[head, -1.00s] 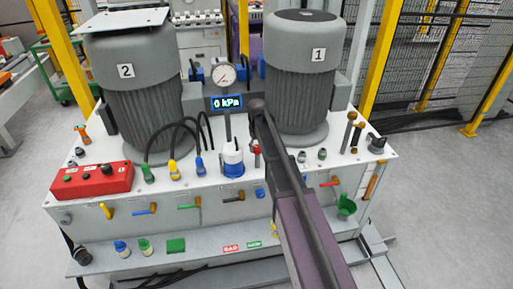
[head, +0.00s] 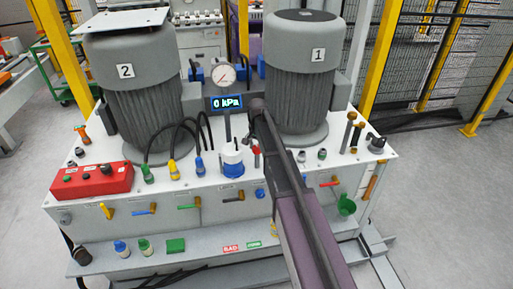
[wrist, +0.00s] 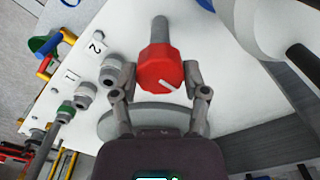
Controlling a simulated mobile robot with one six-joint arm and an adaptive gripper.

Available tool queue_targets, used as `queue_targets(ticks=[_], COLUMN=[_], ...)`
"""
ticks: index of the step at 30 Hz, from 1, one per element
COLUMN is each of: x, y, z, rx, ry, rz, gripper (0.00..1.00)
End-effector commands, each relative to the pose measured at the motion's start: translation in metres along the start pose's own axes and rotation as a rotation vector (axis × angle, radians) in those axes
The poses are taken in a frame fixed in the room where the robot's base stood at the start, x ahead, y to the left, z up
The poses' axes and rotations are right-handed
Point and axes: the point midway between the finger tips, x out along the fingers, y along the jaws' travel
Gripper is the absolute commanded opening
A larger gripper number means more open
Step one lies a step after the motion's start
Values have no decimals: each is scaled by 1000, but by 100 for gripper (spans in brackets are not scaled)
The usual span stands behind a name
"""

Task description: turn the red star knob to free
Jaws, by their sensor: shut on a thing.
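The red star knob (wrist: 160,68) is in the upper middle of the wrist view, with a white pointer line on its face and a grey-brown stem behind it. My gripper (wrist: 158,74) has one finger on each side of the knob and is shut on it. In the head view a small part of the red knob (head: 256,149) shows beside my arm, which hides most of that spot. The gripper's fingers cannot be made out there. The "free" marking cannot be read in either view.
Motors 2 (head: 138,95) and 1 (head: 302,75) stand behind on the white-topped unit. A white and blue cup (head: 232,160) is just left of the knob. A gauge (head: 222,75) stands above a display (head: 227,102) reading 0 kPa. Hose fittings stand nearby.

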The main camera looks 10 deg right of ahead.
Motion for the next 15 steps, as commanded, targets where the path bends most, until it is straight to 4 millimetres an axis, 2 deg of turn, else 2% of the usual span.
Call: queue_targets(ticks=[7, 15], x=[0, 0], y=[1, 1], z=[2, 3], rx=[113, 147], ry=[-5, -5], rz=[3, 3], gripper=[11, 11])
